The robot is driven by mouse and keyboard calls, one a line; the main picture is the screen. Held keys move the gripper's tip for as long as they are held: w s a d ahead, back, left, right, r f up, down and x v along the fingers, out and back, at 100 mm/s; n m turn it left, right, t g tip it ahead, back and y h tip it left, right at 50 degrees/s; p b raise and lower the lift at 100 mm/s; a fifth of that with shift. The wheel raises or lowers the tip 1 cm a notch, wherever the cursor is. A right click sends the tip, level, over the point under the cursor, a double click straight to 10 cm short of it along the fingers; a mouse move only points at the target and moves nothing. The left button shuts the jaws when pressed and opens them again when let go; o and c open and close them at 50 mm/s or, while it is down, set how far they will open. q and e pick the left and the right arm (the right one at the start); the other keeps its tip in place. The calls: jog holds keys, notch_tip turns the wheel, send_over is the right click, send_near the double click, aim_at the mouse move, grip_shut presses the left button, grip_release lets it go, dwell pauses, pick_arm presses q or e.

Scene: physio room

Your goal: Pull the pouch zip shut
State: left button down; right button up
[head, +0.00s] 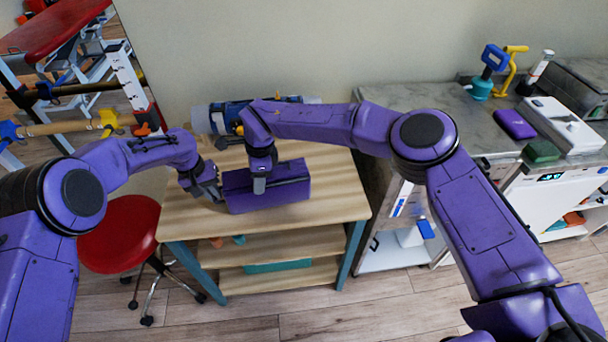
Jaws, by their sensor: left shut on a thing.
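The purple pouch (284,200) lies on the wooden table, with a dark zip line (290,181) running along its top. My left gripper (218,194) is at the pouch's left end and is shut on it. My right gripper (259,188) points down at the top of the pouch, left of its middle, at the zip line. The zip's pull tab is hidden or too small to make out. I cannot tell whether the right fingers are open or shut, or whether they touch the pouch.
The wooden table (335,193) has bare room right of the pouch. A blue and grey rolled object (224,117) lies at its back. A red stool (120,232) stands at left. A grey counter (440,100) at right bears a purple case (514,124) and other equipment.

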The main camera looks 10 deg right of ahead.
notch_tip(320, 180, up, 8)
dwell(0.9)
jog(key=shift+d, duration=0.1)
pick_arm(q)
jog(key=c, duration=1.2)
grip_release()
pick_arm(e)
jog(key=shift+r, duration=0.1)
pick_arm(q)
jog(key=d+p+v, duration=0.1)
jog(key=p+v, duration=0.6)
jog(key=v, duration=0.1)
jog(key=shift+d+r, duration=0.35)
jog(key=shift+r, duration=0.25)
pick_arm(e)
notch_tip(320, 180, up, 7)
pick_arm(q)
jog(key=shift+f, duration=0.1)
